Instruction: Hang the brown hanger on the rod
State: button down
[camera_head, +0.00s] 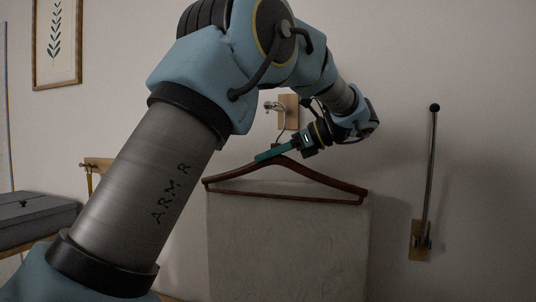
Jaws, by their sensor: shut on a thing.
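The brown hanger (325,180) is in the middle of the head view, roughly level, with its bar along the bottom. My gripper (270,154), with teal fingers, is shut on the hanger near its top, just left of the neck. The hanger's hook is thin and partly hidden by the fingers and wrist. A metal rod (432,175) with a black ball end rises from a wooden wall mount (420,242) at the right, apart from the hanger. I cannot tell how far it juts from the wall.
A small wooden mount (289,112) with a metal fitting is on the wall behind my wrist. A pale grey panel or cloth (290,255) is below the hanger. A grey box (35,222) and a wooden bracket (98,163) are at the left. The wall between hanger and rod looks clear.

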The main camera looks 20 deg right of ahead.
jog(key=shift+f, duration=0.1)
jog(key=c, duration=0.7)
grip_release()
jog(key=shift+d, duration=0.1)
jog(key=b+v, duration=0.2)
jog(key=v, duration=0.7)
jog(key=shift+s+d, duration=0.2)
jog(key=shift+p+v, duration=0.35)
jog(key=shift+v, duration=0.55)
jog(key=shift+s+d+p, duration=0.65)
jog(key=shift+d+p, duration=0.05)
jog(key=shift+s+d+f, duration=0.15)
jog(key=shift+s+d, duration=0.4)
jog(key=shift+d, duration=0.2)
jog(key=shift+s+d, duration=1.25)
jog(key=shift+d, duration=0.1)
